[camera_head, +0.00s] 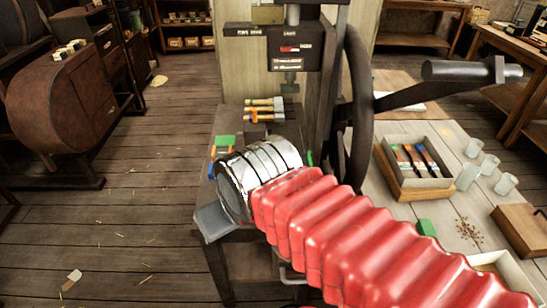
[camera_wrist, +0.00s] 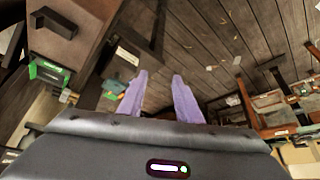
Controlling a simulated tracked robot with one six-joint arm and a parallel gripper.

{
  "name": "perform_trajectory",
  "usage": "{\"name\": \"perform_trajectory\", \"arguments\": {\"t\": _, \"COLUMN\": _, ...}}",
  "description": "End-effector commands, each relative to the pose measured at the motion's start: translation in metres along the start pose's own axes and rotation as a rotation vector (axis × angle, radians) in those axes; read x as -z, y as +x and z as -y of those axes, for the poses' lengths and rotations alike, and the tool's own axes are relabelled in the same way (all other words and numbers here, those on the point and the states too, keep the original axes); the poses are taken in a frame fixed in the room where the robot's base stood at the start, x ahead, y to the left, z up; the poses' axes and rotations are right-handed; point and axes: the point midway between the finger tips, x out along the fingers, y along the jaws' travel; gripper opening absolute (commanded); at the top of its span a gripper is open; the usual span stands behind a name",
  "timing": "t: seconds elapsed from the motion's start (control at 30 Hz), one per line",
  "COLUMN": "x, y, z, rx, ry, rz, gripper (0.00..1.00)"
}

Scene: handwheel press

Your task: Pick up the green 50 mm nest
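A small green block (camera_head: 225,141) stands on the press table at the left, beside orange and blue pieces. A second green block (camera_head: 427,228) lies on the pale bench at the right. I cannot read a size on either, so I cannot tell which is the 50 mm nest. The wrist view shows a green piece with a dark label (camera_wrist: 48,70) at the left and a blue-green piece (camera_wrist: 113,88) near the left finger. My gripper (camera_wrist: 160,75) is open, its purple fingers apart with only floor showing between them. In the head view, my silver wrist hides the fingers.
The press's dark handwheel (camera_head: 357,110) and its crank arm (camera_head: 430,92) stand close right of my wrist. Brushes (camera_head: 264,113) lie behind it. The bench holds a wooden tray (camera_head: 420,185) and clear cups (camera_head: 468,178). Floor at the left is mostly clear.

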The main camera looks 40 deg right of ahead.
Motion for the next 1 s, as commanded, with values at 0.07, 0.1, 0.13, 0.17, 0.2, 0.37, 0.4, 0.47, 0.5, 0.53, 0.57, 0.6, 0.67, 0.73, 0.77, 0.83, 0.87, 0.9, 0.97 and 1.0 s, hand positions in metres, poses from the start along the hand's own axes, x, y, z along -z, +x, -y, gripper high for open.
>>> {"name": "perform_trajectory", "arguments": {"t": 0.07, "x": 0.000, "y": 0.000, "z": 0.000, "rx": 0.000, "ry": 0.000, "rz": 0.000, "gripper": 0.31}}
{"name": "perform_trajectory", "arguments": {"t": 0.1, "x": 0.000, "y": 0.000, "z": 0.000, "rx": 0.000, "ry": 0.000, "rz": 0.000, "gripper": 0.31}}
{"name": "perform_trajectory", "arguments": {"t": 0.13, "x": 0.000, "y": 0.000, "z": 0.000, "rx": 0.000, "ry": 0.000, "rz": 0.000, "gripper": 0.31}}
{"name": "perform_trajectory", "arguments": {"t": 0.17, "x": 0.000, "y": 0.000, "z": 0.000, "rx": 0.000, "ry": 0.000, "rz": 0.000, "gripper": 0.31}}
{"name": "perform_trajectory", "arguments": {"t": 0.2, "x": 0.000, "y": 0.000, "z": 0.000, "rx": 0.000, "ry": 0.000, "rz": 0.000, "gripper": 0.31}}
{"name": "perform_trajectory", "arguments": {"t": 0.37, "x": 0.000, "y": 0.000, "z": 0.000, "rx": 0.000, "ry": 0.000, "rz": 0.000, "gripper": 0.31}}
{"name": "perform_trajectory", "arguments": {"t": 0.4, "x": 0.000, "y": 0.000, "z": 0.000, "rx": 0.000, "ry": 0.000, "rz": 0.000, "gripper": 0.31}}
{"name": "perform_trajectory", "arguments": {"t": 0.47, "x": 0.000, "y": 0.000, "z": 0.000, "rx": 0.000, "ry": 0.000, "rz": 0.000, "gripper": 0.33}}
{"name": "perform_trajectory", "arguments": {"t": 0.5, "x": 0.000, "y": 0.000, "z": 0.000, "rx": 0.000, "ry": 0.001, "rz": 0.000, "gripper": 0.35}}
{"name": "perform_trajectory", "arguments": {"t": 0.53, "x": 0.001, "y": -0.001, "z": -0.001, "rx": -0.001, "ry": 0.002, "rz": 0.000, "gripper": 0.38}}
{"name": "perform_trajectory", "arguments": {"t": 0.57, "x": 0.002, "y": -0.001, "z": -0.001, "rx": -0.002, "ry": 0.004, "rz": 0.000, "gripper": 0.40}}
{"name": "perform_trajectory", "arguments": {"t": 0.6, "x": 0.003, "y": -0.002, "z": -0.003, "rx": -0.005, "ry": 0.010, "rz": 0.001, "gripper": 0.42}}
{"name": "perform_trajectory", "arguments": {"t": 0.67, "x": 0.007, "y": -0.003, "z": -0.007, "rx": -0.012, "ry": 0.022, "rz": 0.003, "gripper": 0.47}}
{"name": "perform_trajectory", "arguments": {"t": 0.73, "x": 0.013, "y": -0.004, "z": -0.016, "rx": -0.025, "ry": 0.045, "rz": 0.009, "gripper": 0.52}}
{"name": "perform_trajectory", "arguments": {"t": 0.77, "x": 0.017, "y": -0.005, "z": -0.016, "rx": -0.030, "ry": 0.057, "rz": 0.010, "gripper": 0.54}}
{"name": "perform_trajectory", "arguments": {"t": 0.83, "x": 0.026, "y": -0.008, "z": -0.028, "rx": -0.049, "ry": 0.092, "rz": 0.018, "gripper": 0.59}}
{"name": "perform_trajectory", "arguments": {"t": 0.87, "x": 0.031, "y": -0.009, "z": -0.034, "rx": -0.058, "ry": 0.109, "rz": 0.021, "gripper": 0.61}}
{"name": "perform_trajectory", "arguments": {"t": 0.9, "x": 0.037, "y": -0.011, "z": -0.044, "rx": -0.071, "ry": 0.135, "rz": 0.025, "gripper": 0.64}}
{"name": "perform_trajectory", "arguments": {"t": 0.97, "x": 0.046, "y": -0.014, "z": -0.061, "rx": -0.092, "ry": 0.176, "rz": 0.033, "gripper": 0.68}}
{"name": "perform_trajectory", "arguments": {"t": 1.0, "x": 0.052, "y": -0.017, "z": -0.073, "rx": -0.105, "ry": 0.203, "rz": 0.038, "gripper": 0.71}}
